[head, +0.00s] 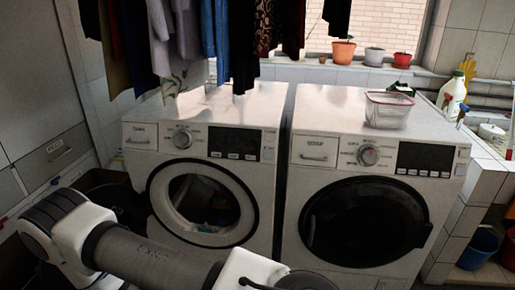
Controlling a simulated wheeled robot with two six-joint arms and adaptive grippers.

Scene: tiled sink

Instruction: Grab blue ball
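No blue ball can be made out in the head view. The left washing machine (203,170) has a round door with a dark opening (200,203), and some pale and bluish items show dimly inside it. I cannot tell what they are. My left arm comes in from the lower left and crosses in front of the left machine. Its gripper lies outside the frame or is hidden at the bottom edge. My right arm and gripper do not show.
Clothes (175,45) hang above the left machine. Potted plants (343,50) line the sill. A blue bucket (478,247) stands at the lower right. A dark container (105,190) stands at left.

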